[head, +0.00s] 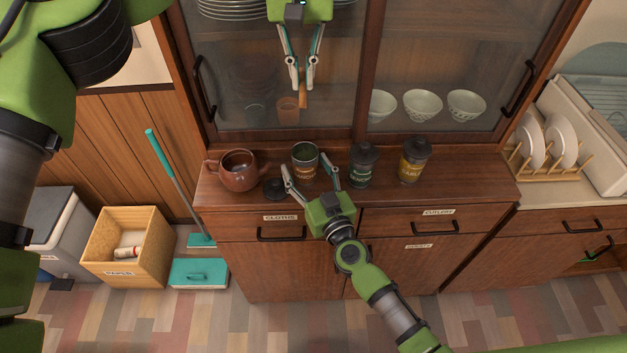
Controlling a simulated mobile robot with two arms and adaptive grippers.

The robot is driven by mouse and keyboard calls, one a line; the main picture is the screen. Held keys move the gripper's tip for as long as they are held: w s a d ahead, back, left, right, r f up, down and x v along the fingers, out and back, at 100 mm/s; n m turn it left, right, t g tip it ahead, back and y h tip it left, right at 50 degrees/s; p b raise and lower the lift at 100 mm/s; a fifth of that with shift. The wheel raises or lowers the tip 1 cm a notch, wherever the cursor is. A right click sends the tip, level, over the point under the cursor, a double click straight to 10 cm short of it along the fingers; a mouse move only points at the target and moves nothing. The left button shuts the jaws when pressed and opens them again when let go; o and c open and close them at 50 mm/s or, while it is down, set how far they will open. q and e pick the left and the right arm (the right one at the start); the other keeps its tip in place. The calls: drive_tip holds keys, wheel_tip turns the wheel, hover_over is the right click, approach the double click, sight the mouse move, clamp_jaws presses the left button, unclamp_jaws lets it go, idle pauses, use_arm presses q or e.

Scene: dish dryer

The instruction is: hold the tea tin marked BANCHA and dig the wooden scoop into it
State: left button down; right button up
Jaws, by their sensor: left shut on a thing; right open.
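An open dark tea tin (305,152) with an orange label stands upright on the cabinet counter; its lettering is too small to read surely. My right gripper (309,176) is open in front of it, its fingers spread to either side; I cannot tell whether they touch it. My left gripper (303,86) is shut on the wooden scoop (303,101), which points down above and behind the tin, in front of the glass doors. Most of the scoop is hidden by the fingers. A dark round lid (273,188) lies left of the tin.
A brown teapot (238,171) stands to the left on the counter. A green-labelled lidded tin (362,167) and a yellow-labelled lidded tin (412,162) stand to the right. Glass cabinet doors (330,110) rise behind. The far right of the counter (470,180) is clear.

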drive_tip(key=shift+w+a, duration=0.15)
drive_tip(key=shift+w, duration=0.3)
